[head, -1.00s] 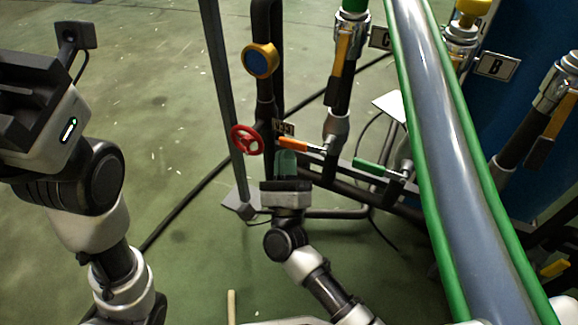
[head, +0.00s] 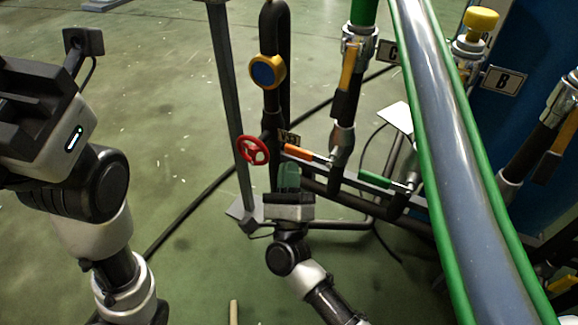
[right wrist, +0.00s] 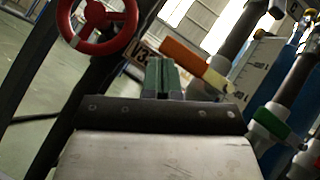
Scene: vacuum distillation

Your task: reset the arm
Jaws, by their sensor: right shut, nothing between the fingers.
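My right gripper (head: 288,178) is in the middle of the head view, its green-tipped fingers shut with nothing between them. It points up toward the pipework, below a red handwheel (head: 253,150) and an orange-handled valve lever (head: 305,153). In the right wrist view the shut fingers (right wrist: 162,78) show, with the red handwheel (right wrist: 100,22) at upper left and the orange lever (right wrist: 195,62) behind them to the right. I cannot see contact with either. My left arm (head: 75,170) stands at the left of the head view; its fingers are not visible.
A blue gauge with a yellow rim (head: 267,71) sits on a black pipe. A green-handled lever (head: 376,179) is right of my right gripper. A large green-edged grey tube (head: 450,130) crosses the right side. A label B (head: 503,80) stands beyond it. The floor at left is open.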

